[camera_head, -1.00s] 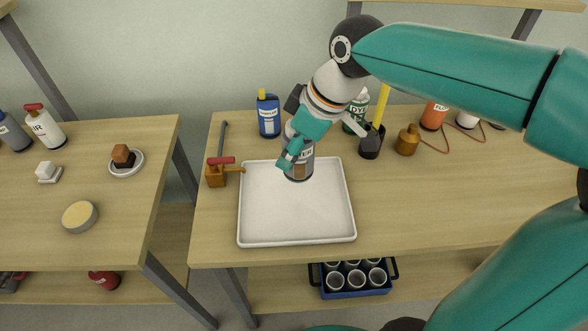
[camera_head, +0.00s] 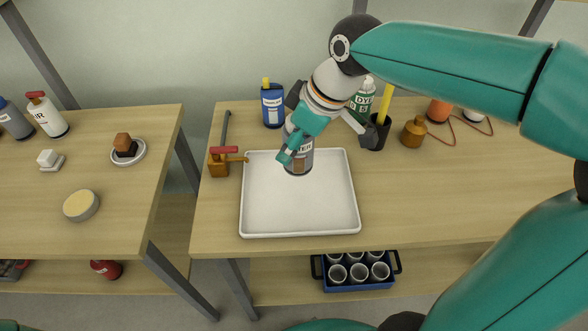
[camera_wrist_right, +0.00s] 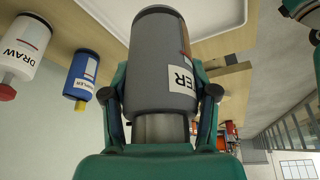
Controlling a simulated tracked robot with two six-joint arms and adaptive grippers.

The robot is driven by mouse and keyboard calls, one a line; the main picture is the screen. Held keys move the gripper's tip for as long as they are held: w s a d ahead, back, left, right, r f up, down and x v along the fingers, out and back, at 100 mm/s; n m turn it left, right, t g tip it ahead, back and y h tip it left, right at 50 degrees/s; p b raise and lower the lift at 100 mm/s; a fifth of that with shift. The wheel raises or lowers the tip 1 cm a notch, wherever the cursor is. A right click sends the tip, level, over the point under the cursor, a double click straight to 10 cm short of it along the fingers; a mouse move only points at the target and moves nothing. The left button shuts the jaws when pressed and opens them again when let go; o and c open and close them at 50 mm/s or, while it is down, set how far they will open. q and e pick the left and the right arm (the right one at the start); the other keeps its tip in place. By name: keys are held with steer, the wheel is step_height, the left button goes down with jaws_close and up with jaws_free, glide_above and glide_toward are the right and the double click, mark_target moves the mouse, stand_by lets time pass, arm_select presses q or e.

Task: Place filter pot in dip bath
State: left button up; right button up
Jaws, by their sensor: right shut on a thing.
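The filter pot (camera_head: 303,160) is a grey cylinder with a white label, of which "TER" can be read. My right gripper (camera_head: 291,150) is shut on it, with a finger on each side in the right wrist view (camera_wrist_right: 163,112), where the pot (camera_wrist_right: 160,60) fills the middle. The dip bath appears to be the white shallow tray (camera_head: 300,210) on the middle table. The pot is upright over the tray's back part; whether its base touches the floor cannot be told. My left gripper is not in view.
Behind the tray stand a blue bottle (camera_head: 272,106), a green DYE bottle (camera_head: 363,100) and a dark cup (camera_head: 377,136) with a yellow stick. A brass clamp with a red handle (camera_head: 225,150) is close to the tray's left edge. The tray's front is empty.

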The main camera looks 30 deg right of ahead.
mark_target(294, 166)
step_height(294, 166, down, 7)
steer(key=shift+f+b, duration=0.2)
steer(key=shift+b, duration=0.2)
steer(key=o, duration=0.8)
steer(key=shift+f, duration=0.1)
steer(key=o, duration=0.5)
steer(key=shift+c, duration=0.2)
steer(key=shift+r, duration=0.35)
steer(key=p+v, duration=0.1)
steer(key=v, duration=1)
steer(key=shift+r, duration=0.3)
